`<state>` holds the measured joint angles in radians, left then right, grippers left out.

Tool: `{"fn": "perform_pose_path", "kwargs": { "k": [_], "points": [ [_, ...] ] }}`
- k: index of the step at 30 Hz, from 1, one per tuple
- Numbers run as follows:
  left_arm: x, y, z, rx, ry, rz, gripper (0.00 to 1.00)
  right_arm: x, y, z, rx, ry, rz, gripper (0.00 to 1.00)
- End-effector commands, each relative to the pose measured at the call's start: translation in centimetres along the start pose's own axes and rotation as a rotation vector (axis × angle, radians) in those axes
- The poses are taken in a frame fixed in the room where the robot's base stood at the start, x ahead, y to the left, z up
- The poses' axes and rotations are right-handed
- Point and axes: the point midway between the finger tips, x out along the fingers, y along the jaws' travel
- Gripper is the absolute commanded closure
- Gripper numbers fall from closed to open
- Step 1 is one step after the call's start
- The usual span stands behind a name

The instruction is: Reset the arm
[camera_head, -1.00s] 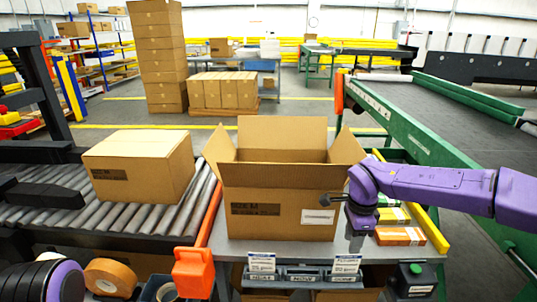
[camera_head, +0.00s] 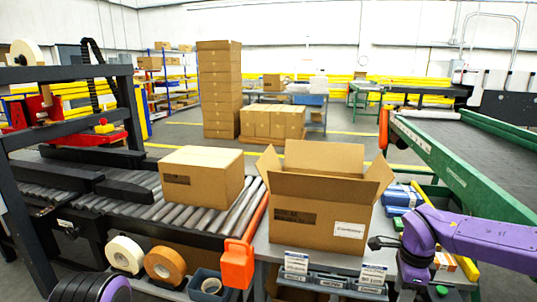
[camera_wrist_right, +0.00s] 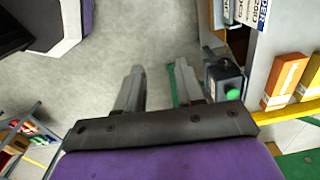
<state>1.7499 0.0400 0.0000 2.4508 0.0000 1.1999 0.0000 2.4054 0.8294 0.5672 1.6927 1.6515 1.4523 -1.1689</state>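My right arm (camera_head: 480,238) is purple and comes in from the right in the head view. Its wrist hangs beside the front right corner of the open cardboard box (camera_head: 318,215), and its fingertips are not clear there. In the right wrist view my right gripper (camera_wrist_right: 158,88) has its two dark fingers spread apart. Only grey floor shows between them, so it is open and empty. A purple and black part of my left arm (camera_head: 92,288) shows at the bottom left of the head view. My left gripper is out of view.
The open box stands on a grey bench. A closed carton (camera_head: 200,180) sits on the roller conveyor (camera_head: 140,205) at left. Tape rolls (camera_head: 165,265) and an orange holder (camera_head: 237,265) are in front. Orange packs (camera_wrist_right: 285,82) and a green-buttoned control box (camera_wrist_right: 225,80) lie near my right gripper.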

Motion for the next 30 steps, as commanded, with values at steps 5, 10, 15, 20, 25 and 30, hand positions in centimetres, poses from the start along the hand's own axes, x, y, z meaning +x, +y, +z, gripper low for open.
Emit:
{"fn": "perform_pose_path", "kwargs": {
  "k": [5,10,15,20,25,30],
  "points": [
    [0.1,0.0,0.0,-0.001,0.001,0.001,0.57,0.6,-0.8,-1.3,0.088,0.063,-0.083,0.63],
    [0.0,0.0,-0.1,0.0,0.001,0.001,0.57,1.9,-1.4,-2.5,0.116,0.181,-0.209,0.63],
    [-0.8,-0.1,-0.3,0.0,0.001,0.0,0.57,4.8,-0.9,-3.1,0.039,0.347,-0.367,0.63],
    [-2.4,-0.2,-1.0,0.0,0.001,0.0,0.57,9.4,2.5,-2.9,-0.222,0.483,-0.514,0.63],
    [-5.3,-0.5,-2.2,0.0,0.001,0.001,0.57,16.2,14.7,-2.7,-0.791,0.444,-0.488,0.63],
    [-7.1,-0.6,-3.0,0.0,0.001,0.0,0.57,18.2,25.8,-5.7,-1.184,0.373,-0.284,0.63]
  ]
}}
